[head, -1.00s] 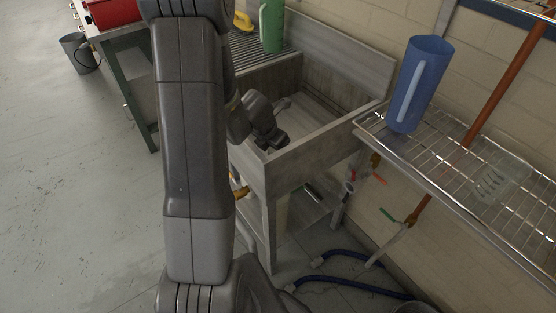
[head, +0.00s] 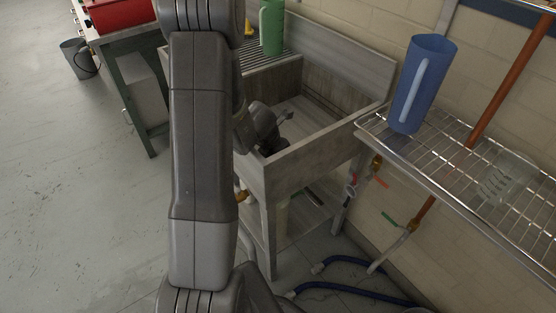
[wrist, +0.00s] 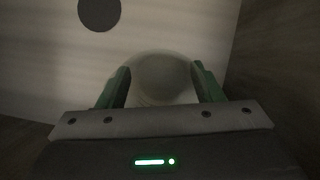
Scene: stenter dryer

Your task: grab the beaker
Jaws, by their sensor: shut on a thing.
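In the wrist view my gripper (wrist: 162,88) has its two green fingers on either side of a pale, see-through round vessel, the beaker (wrist: 163,75), and is shut on it. The beaker's rounded outline shows between the fingers; its lower part is hidden behind the gripper body. A dark round drain (wrist: 100,13) lies on the pale basin floor beyond it. In the head view my arm reaches down into the grey sink (head: 290,160). The fingers and the beaker are hidden there by the wrist and the sink's front wall.
A wire shelf (head: 455,200) at right holds a blue pitcher (head: 418,85) and a clear container (head: 505,178). A green bottle (head: 271,28) stands on the ribbed drainboard behind the sink. Blue hoses (head: 345,291) lie on the floor below. Open floor is at left.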

